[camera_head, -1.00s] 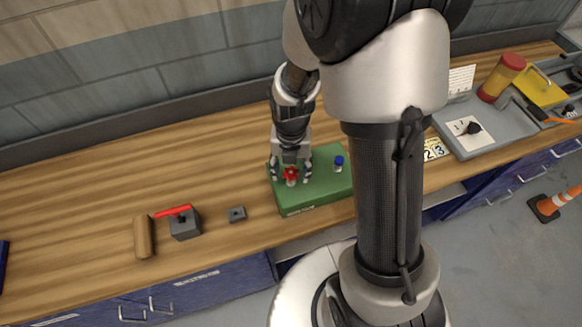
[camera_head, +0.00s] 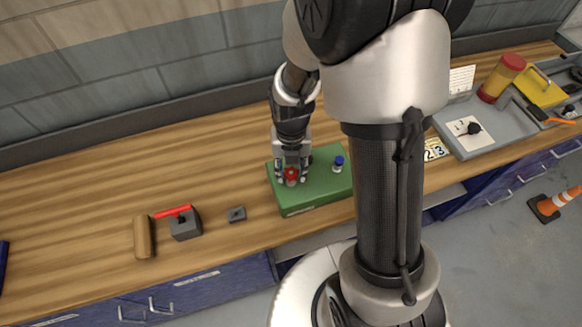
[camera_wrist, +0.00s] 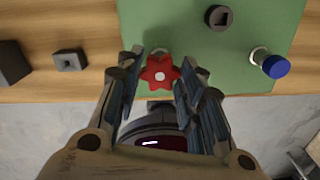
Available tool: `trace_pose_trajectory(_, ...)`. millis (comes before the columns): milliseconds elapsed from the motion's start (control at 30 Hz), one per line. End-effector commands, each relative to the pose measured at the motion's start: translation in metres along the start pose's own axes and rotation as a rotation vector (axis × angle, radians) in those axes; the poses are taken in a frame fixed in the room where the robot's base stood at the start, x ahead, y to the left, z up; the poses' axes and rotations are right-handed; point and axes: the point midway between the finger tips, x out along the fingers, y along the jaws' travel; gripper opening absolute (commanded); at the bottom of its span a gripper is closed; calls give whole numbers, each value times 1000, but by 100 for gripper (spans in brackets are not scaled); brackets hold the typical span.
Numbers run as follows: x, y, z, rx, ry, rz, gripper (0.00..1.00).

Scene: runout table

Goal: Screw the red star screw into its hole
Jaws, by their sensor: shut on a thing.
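The red star screw (camera_head: 291,174) stands upright at the left part of the green block (camera_head: 312,201). My gripper (camera_head: 292,178) points down over it, with one finger on each side of the star head. In the wrist view the red star head (camera_wrist: 159,74) sits between the two fingers, which are shut on it. The screw's lower end and its hole are hidden beneath the head, so I cannot tell how deep it sits.
A blue-capped screw (camera_head: 338,163) stands on the block to the right. Wood between is clear.

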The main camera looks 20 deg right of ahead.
Motion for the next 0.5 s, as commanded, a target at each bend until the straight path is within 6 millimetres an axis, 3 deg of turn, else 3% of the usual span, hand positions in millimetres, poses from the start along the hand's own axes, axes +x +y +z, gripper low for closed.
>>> trace_pose_trajectory(233, 0, 0, 0, 38, 0, 0, 4)
trace_pose_trajectory(500, 0, 0, 0, 355, 0, 0, 4)
